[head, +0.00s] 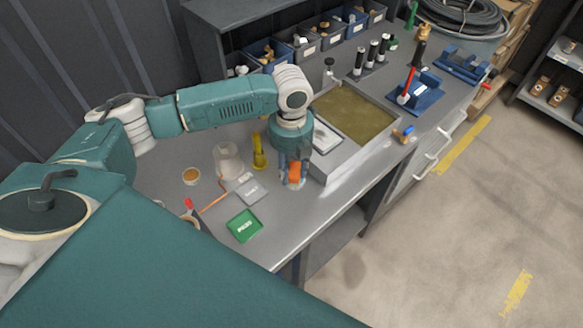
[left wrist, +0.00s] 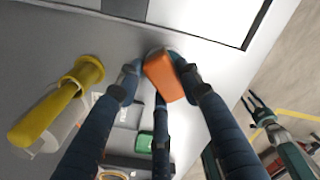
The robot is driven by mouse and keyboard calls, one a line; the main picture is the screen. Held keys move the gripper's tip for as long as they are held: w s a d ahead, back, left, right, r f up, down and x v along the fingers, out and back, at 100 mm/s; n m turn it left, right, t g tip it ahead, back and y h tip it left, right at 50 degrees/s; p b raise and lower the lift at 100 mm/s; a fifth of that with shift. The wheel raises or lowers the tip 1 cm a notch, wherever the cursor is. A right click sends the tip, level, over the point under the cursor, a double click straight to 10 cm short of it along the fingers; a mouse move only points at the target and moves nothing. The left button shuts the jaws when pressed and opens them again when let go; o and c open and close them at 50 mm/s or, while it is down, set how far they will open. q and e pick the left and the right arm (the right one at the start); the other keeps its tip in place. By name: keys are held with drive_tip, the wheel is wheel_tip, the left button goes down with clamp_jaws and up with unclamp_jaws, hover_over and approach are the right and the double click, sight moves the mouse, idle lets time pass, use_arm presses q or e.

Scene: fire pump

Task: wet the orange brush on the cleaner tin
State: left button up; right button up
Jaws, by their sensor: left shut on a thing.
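My left gripper (head: 293,178) points down over the grey bench, just left of the basin's near corner. It is shut on the orange brush (head: 295,171). In the left wrist view the orange block of the brush (left wrist: 164,77) sits between the fingertips. A pale, round-edged thing shows in part right under the brush; I cannot tell whether it is the cleaner tin or whether they touch. My right gripper (left wrist: 256,108) shows only in the left wrist view, far off at the right, with its fingers apart and empty.
A yellow-handled thing (head: 258,152) and a clear jar (head: 228,161) stand left of the gripper. The basin (head: 341,160) holds murky liquid.

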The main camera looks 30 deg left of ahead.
sight(292, 169)
use_arm(q)
drive_tip(key=shift+s+f+p, duration=0.1)
drive_tip(key=shift+f+p, duration=0.05)
drive_tip(key=shift+p, duration=0.2)
idle(1.3)
wheel_tip(292, 169, up, 7)
drive_tip(key=p, duration=0.8)
idle(0.5)
drive_tip(key=shift+d, duration=0.1)
